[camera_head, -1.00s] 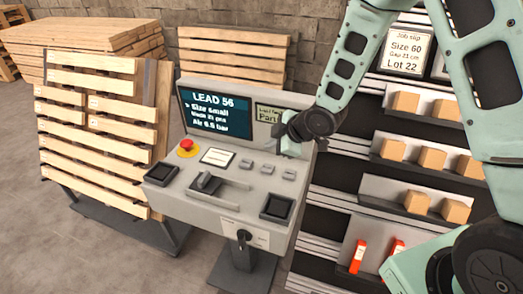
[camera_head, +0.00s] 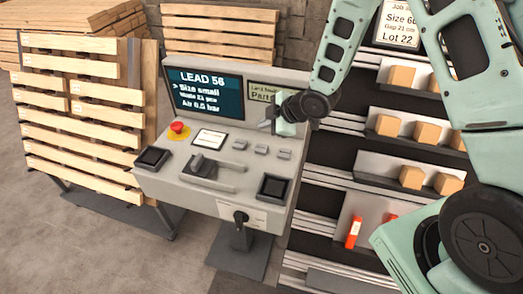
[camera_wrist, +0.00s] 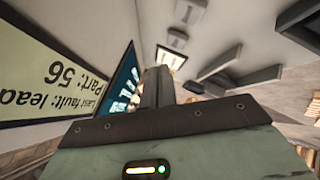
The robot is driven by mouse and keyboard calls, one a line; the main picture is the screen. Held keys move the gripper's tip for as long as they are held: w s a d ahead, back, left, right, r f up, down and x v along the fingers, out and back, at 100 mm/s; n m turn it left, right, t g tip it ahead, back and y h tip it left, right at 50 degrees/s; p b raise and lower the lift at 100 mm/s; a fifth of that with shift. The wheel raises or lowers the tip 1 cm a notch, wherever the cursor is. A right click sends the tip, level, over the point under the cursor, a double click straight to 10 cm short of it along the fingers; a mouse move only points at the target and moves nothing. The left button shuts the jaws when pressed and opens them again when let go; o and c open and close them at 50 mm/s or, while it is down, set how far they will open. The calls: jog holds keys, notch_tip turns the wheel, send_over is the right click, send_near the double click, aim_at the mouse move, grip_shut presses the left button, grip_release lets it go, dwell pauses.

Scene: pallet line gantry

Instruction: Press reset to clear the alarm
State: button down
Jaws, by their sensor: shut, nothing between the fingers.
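The grey control console (camera_head: 218,199) stands ahead with a sloped top and an upright back panel. Several small grey push buttons (camera_head: 261,149) line the upper right of the sloped top; I see no readable reset label. My gripper (camera_head: 268,126) is shut and empty, above those buttons near the fault display. Its fingers (camera_wrist: 156,88) show closed together in the wrist view.
Pallets (camera_head: 75,110) stand left; shelving with boxes (camera_head: 425,133) stands right.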

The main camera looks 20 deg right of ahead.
aim_at(265, 149)
jog(key=shift+f+b, duration=2.2)
jog(key=shift+f, duration=1)
jog(key=shift+f, duration=0.1)
jog(key=shift+f+b, duration=0.3)
jog(key=shift+b, duration=0.15)
jog(key=shift+f+b, duration=0.45)
jog(key=shift+r, duration=0.1)
jog(key=shift+r+p, duration=0.6)
jog(key=shift+r, duration=0.2)
jog(key=shift+r, duration=0.1)
notch_tip(265, 149, up, 5)
jog(key=p, duration=0.3)
jog(key=shift+p, duration=0.35)
